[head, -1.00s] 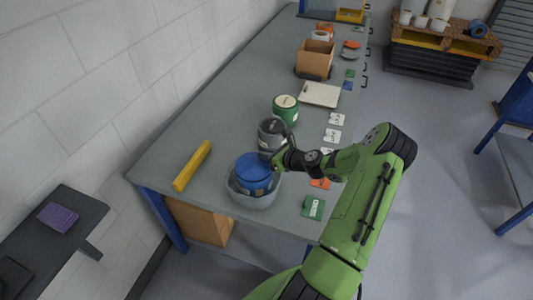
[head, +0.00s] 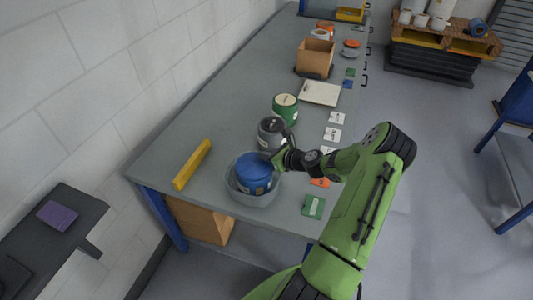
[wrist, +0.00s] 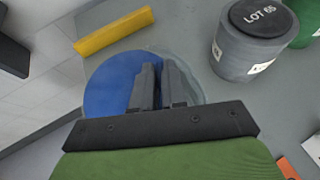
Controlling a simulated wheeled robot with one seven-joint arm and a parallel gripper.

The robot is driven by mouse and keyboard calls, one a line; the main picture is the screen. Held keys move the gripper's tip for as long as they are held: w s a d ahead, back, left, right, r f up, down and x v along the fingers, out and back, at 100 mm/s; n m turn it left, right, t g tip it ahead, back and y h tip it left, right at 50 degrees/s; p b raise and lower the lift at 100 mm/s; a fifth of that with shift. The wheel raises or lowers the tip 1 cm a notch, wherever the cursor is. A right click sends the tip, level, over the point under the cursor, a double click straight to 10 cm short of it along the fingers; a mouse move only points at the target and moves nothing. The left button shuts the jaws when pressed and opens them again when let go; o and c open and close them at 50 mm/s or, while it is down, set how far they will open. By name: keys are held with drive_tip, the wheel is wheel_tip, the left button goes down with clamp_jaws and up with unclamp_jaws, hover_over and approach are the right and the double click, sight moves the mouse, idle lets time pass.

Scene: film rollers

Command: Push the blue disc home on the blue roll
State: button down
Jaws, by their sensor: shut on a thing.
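The blue disc (head: 252,166) is on top of the blue roll (head: 259,188), which sits inside a grey round tub (head: 236,192) at the near end of the bench. The disc looks slightly tilted, and I cannot tell whether it is fully seated. In the wrist view the disc (wrist: 108,85) fills the middle left, with the tub's pale rim (wrist: 196,85) to its right. My gripper (wrist: 160,72) is over the disc, its two fingers close together and shut on it. In the head view my gripper (head: 274,160) reaches in from the right. The grip point itself is hidden.
A grey roll with a dark "LOT 65" top (wrist: 262,20) stands close beyond the tub, and a green roll (head: 285,108) is behind it. A yellow bar (head: 192,165) lies to the left. Cards line the right bench edge. The bench between bar and rolls is clear.

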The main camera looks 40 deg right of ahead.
drive_tip(key=shift+s+a+f, duration=0.1)
drive_tip(key=shift+s+f, duration=0.05)
drive_tip(key=shift+f, duration=0.45)
idle(0.5)
drive_tip(key=c, duration=1.1)
unclamp_jaws()
drive_tip(key=shift+o, duration=0.4)
drive_tip(key=o, duration=0.4)
drive_tip(key=shift+f, duration=0.1)
drive_tip(key=shift+r+p, duration=0.75)
drive_tip(key=shift+r, duration=0.4)
drive_tip(key=shift+w+r+p, duration=0.2)
drive_tip(key=shift+r+p, duration=2.15)
drive_tip(key=shift+r, duration=0.3)
